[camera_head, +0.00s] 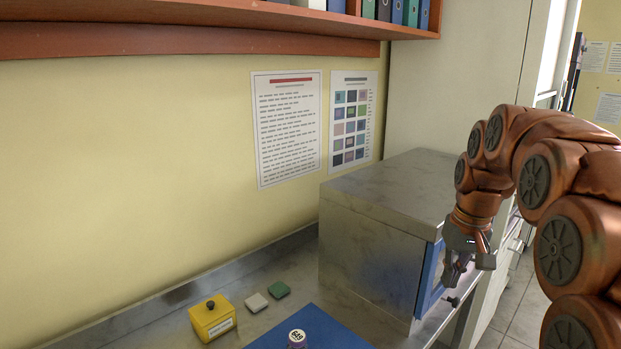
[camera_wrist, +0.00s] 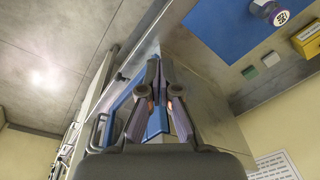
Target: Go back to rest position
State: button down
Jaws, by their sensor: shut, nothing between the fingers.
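My gripper (camera_head: 466,272) is at the end of my bent copper arm, in front of the blue-framed door of the incubator. Its fingers point down and it holds nothing. In the head view it overlaps part of the door; whether it touches the door is unclear. The wrist view shows the fingers together (camera_wrist: 158,62). The incubator (camera_head: 372,240) is a grey metal box on the bench. Its blue door (camera_head: 428,282) is at the right side and seems to lie flat against the box, partly hidden by my gripper.
A blue mat (camera_head: 335,328) holds a purple-sided vial with a labelled white cap (camera_head: 297,336). A yellow box (camera_head: 212,318) and two small blocks, white (camera_head: 256,303) and green (camera_head: 279,290), sit left. A shelf (camera_head: 200,14) hangs above. Floor (camera_head: 515,305) shows at right.

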jog(key=s+a+f+g, duration=0.1)
jog(key=s+a+f, duration=0.2)
jog(key=s, duration=0.7)
jog(key=s+a+f+g, duration=0.1)
jog(key=s+a+f, duration=0.2)
jog(key=s, duration=0.8)
jog(key=s+a+f+n, duration=0.1)
jog(key=s+a+f, duration=0.2)
jog(key=s+f, duration=0.3)
jog(key=s, duration=0.5)
jog(key=shift+f+g+h, duration=0.15)
jog(key=shift+g+h, duration=0.15)
jog(key=shift+g, duration=0.1)
